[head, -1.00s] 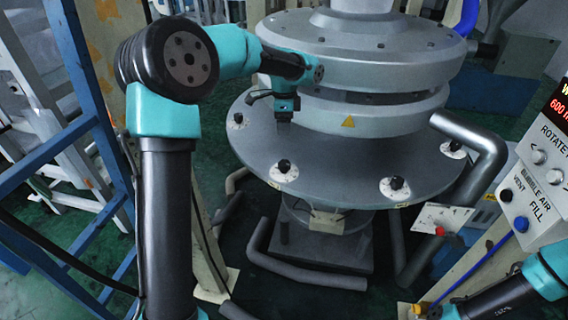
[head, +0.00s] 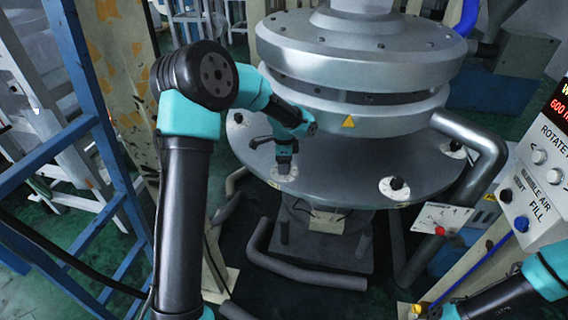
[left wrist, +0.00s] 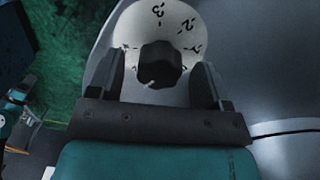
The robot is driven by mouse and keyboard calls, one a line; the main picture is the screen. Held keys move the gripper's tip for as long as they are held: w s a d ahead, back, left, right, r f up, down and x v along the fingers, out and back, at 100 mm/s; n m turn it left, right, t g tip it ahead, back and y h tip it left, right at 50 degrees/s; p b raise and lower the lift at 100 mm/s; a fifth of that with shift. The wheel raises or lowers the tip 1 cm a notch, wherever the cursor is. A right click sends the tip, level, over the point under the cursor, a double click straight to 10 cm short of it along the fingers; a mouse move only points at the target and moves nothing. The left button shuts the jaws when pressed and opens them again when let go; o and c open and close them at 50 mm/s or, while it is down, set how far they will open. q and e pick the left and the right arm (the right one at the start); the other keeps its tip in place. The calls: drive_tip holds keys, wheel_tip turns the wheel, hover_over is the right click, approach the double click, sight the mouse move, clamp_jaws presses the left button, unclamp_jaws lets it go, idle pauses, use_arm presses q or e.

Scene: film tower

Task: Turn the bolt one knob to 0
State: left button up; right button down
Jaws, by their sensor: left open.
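A black knob (left wrist: 158,66) sits on a white numbered dial (left wrist: 131,31) in the left wrist view; 3 and 2 read clearly, other marks are partly hidden. The knob's white pointer line faces the lower left of that picture. My left gripper (left wrist: 164,85) is open, with one finger on each side of the knob and a gap on both sides. In the head view my left gripper (head: 284,168) points down over this dial (head: 284,179) at the front left of the round grey plate (head: 330,190) and hides the knob.
More black knobs on white dials stand along the plate's rim, one at the front right (head: 395,184) and one at the right (head: 455,147). The heavy grey flange (head: 360,50) rises behind. A bent grey pipe (head: 480,150) and a control panel (head: 540,190) stand at the right.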

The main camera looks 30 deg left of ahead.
use_arm(q)
drive_tip(key=shift+f, duration=0.35)
drive_tip(key=shift+c, duration=0.4)
drive_tip(key=c, duration=0.8)
drive_tip(key=shift+c, duration=0.2)
